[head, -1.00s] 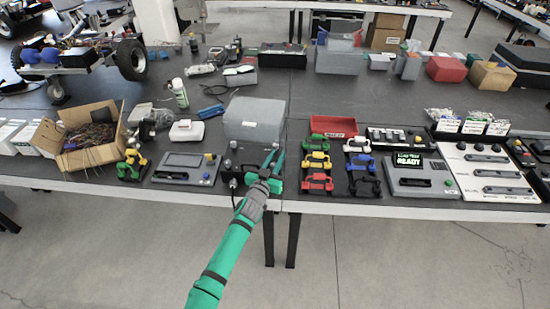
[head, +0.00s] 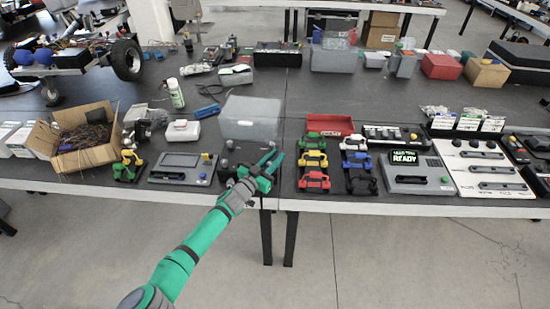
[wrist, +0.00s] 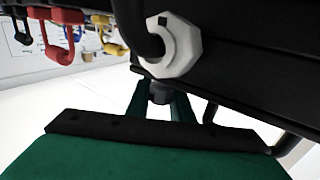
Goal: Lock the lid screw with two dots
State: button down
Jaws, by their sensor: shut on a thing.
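My gripper (head: 275,158) is at the front edge of the bench, at the right side of a small dark unit (head: 236,155) with rounded knobs on top. In the wrist view my green fingers (wrist: 160,98) are closed around a small dark cylindrical piece (wrist: 159,91) under a black body (wrist: 240,50). A pale hexagonal screw-like part (wrist: 170,48) with a dark square mark sits just beyond the fingers. A black curved cable or bar crosses it. Two dots cannot be made out on any screw.
A grey translucent box (head: 251,118) stands behind the gripper. Red, yellow and green handled pieces (head: 313,159) and a red tray (head: 330,125) are to the right. A grey panel (head: 183,168) is to the left. The floor in front of the bench is clear.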

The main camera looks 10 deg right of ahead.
jog(key=c, duration=1.6)
grip_release()
jog(key=shift+o, duration=0.2)
jog(key=shift+w+a+n+t+y, duration=0.1)
jog(key=shift+a+n+t+y, duration=0.1)
jog(key=shift+n+t+y, duration=0.35)
jog(key=shift+t+y, duration=0.25)
jog(key=shift+w+a+n+t+y, duration=0.1)
jog(key=shift+w+n+t+y, duration=0.1)
jog(key=shift+n+t+y, duration=0.9)
